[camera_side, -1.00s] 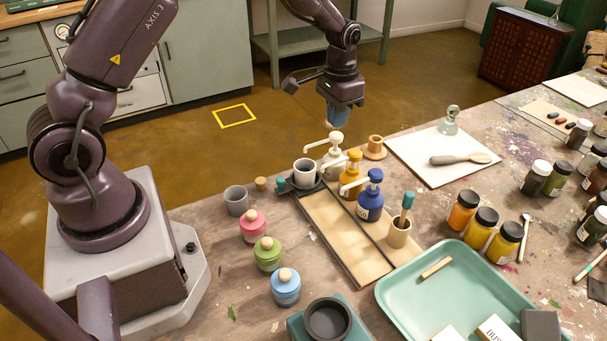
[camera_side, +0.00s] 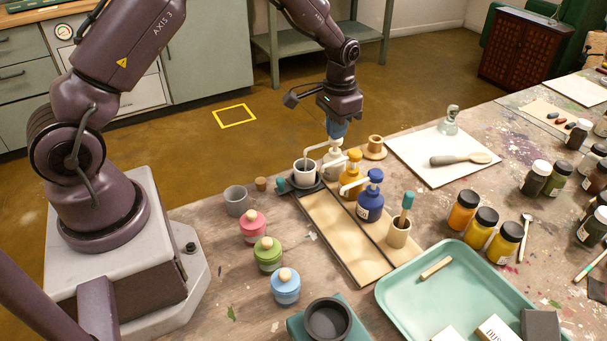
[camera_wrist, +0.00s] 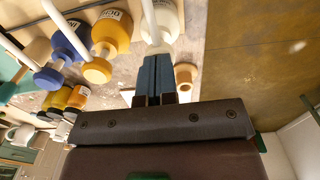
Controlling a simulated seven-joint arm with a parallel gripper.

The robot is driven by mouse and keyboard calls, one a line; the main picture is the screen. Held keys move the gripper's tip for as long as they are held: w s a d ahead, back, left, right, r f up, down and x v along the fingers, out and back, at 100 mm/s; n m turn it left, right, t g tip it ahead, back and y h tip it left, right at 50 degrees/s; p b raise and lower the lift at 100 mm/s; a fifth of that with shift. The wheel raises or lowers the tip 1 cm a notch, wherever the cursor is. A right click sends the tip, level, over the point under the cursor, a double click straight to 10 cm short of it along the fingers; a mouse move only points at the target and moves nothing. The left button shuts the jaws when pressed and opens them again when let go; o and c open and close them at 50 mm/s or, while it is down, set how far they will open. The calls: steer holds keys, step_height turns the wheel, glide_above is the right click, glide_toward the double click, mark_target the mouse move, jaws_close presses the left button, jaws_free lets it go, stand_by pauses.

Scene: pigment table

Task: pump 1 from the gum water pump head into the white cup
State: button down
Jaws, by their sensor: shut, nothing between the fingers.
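The pale white pump bottle (camera_side: 333,160), which I take as the gum water, stands at the back end of a row of pump bottles; its label is not readable here. My gripper (camera_side: 337,132) is shut and empty, fingertips down on top of its pump head, which they mostly hide. The spout (camera_side: 316,150) reaches left over the white cup (camera_side: 305,172). The cup stands upright on a dark stand. In the wrist view, the shut blue fingers (camera_wrist: 157,78) meet the white bottle (camera_wrist: 166,22). Any liquid in the cup cannot be made out.
An ochre pump bottle (camera_side: 353,182) and a blue one (camera_side: 370,200) stand close by, in front of the white one. A wooden cup (camera_side: 375,147) stands just right. A grey cup (camera_side: 237,201) and lidded jars are at left. A wooden board (camera_side: 335,228) lies in front.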

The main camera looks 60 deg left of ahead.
steer(key=shift+f, duration=0.4)
steer(key=shift+r, duration=1.9)
steer(key=shift+r, duration=0.1)
step_height(320, 180, up, 6)
steer(key=shift+f, duration=0.1)
